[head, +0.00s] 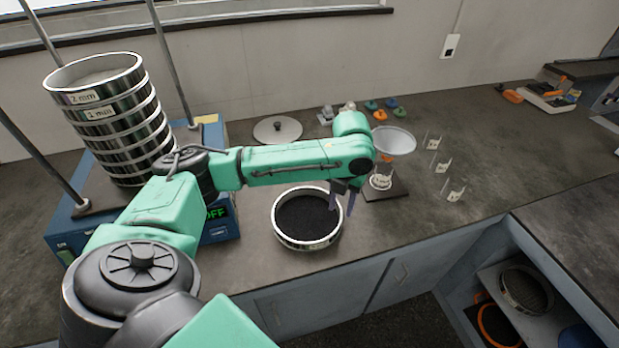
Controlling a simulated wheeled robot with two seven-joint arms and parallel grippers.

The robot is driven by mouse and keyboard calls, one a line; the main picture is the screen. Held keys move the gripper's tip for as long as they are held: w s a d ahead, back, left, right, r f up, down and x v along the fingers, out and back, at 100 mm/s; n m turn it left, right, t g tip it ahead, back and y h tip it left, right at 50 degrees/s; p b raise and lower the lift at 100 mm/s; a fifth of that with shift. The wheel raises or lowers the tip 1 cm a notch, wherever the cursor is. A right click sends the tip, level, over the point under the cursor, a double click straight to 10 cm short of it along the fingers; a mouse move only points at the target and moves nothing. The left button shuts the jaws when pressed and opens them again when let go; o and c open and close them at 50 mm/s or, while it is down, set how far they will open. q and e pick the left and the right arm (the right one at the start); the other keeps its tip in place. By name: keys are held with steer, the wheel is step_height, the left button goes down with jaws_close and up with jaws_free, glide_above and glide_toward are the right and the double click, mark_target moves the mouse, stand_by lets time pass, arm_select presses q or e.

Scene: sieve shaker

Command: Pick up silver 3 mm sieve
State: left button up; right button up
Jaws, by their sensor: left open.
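A round silver sieve (298,242) with a dark inside stands on the counter in the middle of the head view. No size label is readable on it. My left gripper (343,203) is open and empty at the sieve's right rim, fingers pointing down. One finger overlaps the rim in the picture; I cannot tell whether it straddles the wall or touches it. Another silver sieve (526,290) lies in the open cabinet at the lower right, its label not readable. My right gripper is not in view.
The stack stands on a blue shaker (220,232) with upright rods and an OFF display. Behind my arm lies a round lid (277,129). A balance (392,185) with a clear bowl (393,140) stands just right of my gripper. Small holders (455,193) stand farther right.

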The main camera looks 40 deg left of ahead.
mark_target(338, 227)
arm_select(q)
step_height(338, 227, down, 4)
steer(key=shift+r, duration=0.1)
steer(key=f+p, duration=0.1)
steer(key=f, duration=0.2)
steer(key=f+p, duration=0.1)
steer(key=f, duration=0.1)
steer(key=shift+w+a+f, duration=0.1)
steer(key=shift+w+f, duration=0.1)
steer(key=shift+f, duration=0.6)
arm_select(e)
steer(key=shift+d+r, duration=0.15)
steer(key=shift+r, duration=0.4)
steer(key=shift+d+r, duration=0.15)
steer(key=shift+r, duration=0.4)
arm_select(q)
jaws_close()
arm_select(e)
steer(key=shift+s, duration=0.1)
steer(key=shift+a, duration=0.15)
